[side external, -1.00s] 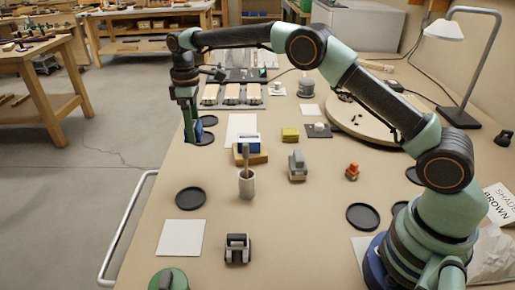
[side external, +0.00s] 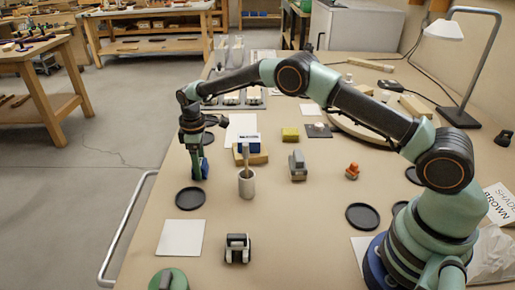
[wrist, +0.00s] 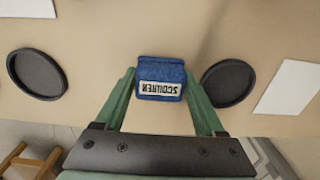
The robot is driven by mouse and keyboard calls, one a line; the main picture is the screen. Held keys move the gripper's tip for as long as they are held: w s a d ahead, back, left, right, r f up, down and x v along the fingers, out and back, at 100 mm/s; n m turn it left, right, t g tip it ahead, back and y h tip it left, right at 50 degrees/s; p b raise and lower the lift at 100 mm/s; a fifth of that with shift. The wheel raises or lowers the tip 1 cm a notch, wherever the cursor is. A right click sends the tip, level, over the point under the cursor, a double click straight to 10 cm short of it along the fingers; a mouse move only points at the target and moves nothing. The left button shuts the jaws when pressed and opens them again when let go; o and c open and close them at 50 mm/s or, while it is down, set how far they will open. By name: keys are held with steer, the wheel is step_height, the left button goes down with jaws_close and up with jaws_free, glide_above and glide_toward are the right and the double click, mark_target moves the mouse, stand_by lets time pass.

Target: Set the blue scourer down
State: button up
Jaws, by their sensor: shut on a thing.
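The blue scourer (wrist: 161,92), a small block with a white label, sits between the fingers of my gripper (wrist: 161,84) in the wrist view. My gripper is shut on it. In the side view, the scourer (side external: 205,168) shows as a blue patch beside the fingers of my gripper (side external: 197,170), low over the left part of the bench. It is just beyond a black disc (side external: 190,197). I cannot tell whether its underside touches the bench. In the wrist view, black discs lie to its left (wrist: 37,75) and right (wrist: 228,82).
A grey cup with a tool in it (side external: 247,184) stands right of my gripper. Behind it a blue-and-white item (side external: 247,142) sits on a wooden block (side external: 252,157). A white square (side external: 181,238) lies nearer the camera. The bench's left edge is close.

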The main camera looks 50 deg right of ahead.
steer(key=shift+f, duration=0.15)
steer(key=o, duration=1.5)
